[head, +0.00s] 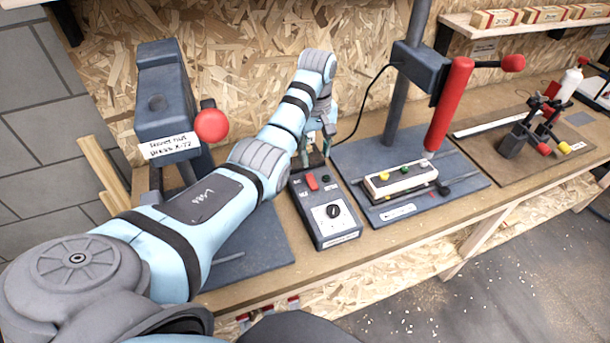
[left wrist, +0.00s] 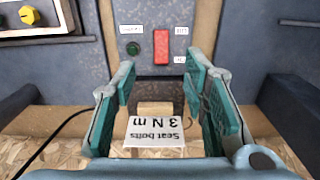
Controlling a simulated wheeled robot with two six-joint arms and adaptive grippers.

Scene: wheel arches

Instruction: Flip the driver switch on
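The driver control box (head: 325,212) is a dark grey box on the bench. It has a red rocker switch (head: 312,182), a small green button or lamp (head: 325,177) and a black knob (head: 333,211) on a white dial. In the left wrist view the red switch (left wrist: 164,45) is just beyond the fingertips, between their lines. My left gripper (head: 317,148) is behind the box's far end; its teal fingers also show in the left wrist view (left wrist: 161,78). They are apart and empty. I cannot tell how the switch is set. My right gripper is in neither view.
A small wooden block with a "Seat bolts 3 N m" label (left wrist: 155,130) stands behind the box. A rivet nut press (head: 165,105) is on the left. A red-handled press (head: 450,105) and a panel with coloured buttons (head: 400,180) are on the right.

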